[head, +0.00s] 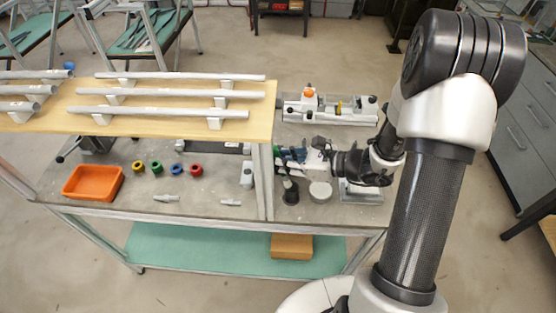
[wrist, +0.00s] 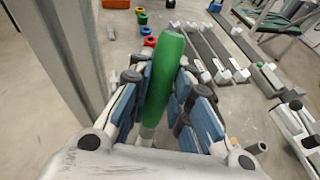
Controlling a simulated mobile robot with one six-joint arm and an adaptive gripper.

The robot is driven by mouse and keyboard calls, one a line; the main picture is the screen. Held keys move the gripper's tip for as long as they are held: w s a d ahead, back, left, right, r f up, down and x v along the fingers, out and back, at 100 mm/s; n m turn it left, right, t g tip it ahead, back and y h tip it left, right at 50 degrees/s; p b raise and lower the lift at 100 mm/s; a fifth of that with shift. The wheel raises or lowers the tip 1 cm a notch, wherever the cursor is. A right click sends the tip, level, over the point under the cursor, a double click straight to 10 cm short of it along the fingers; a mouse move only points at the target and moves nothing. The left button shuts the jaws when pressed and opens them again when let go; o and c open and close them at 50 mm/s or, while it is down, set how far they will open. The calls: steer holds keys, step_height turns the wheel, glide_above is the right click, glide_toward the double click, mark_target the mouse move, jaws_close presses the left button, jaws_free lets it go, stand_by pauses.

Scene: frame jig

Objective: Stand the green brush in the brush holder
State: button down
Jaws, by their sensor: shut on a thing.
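The green brush (wrist: 172,75) shows in the wrist view as a thick green handle between the blue finger pads of my gripper (wrist: 165,95). My gripper is shut on it. In the head view my gripper (head: 288,154) is over the right part of the bench, and the brush cannot be made out clearly. A dark upright cup-like thing (head: 290,193) stands just below my gripper in the picture; I cannot tell for sure that it is the brush holder.
A pale round thing (head: 320,191) is right of the dark cup. A wooden shelf (head: 60,119) with grey bars and its post (head: 265,180) stand to the left. An orange tray (head: 93,182) and several coloured rings lie on the bench. A vise-like device (head: 330,108) stands behind.

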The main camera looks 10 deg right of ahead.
steer(key=c, duration=1.9)
jaws_free()
steer(key=shift+f, duration=0.2)
steer(key=shift+c, duration=0.2)
steer(key=o, duration=0.5)
steer(key=shift+r, duration=0.1)
steer(key=shift+c, duration=0.2)
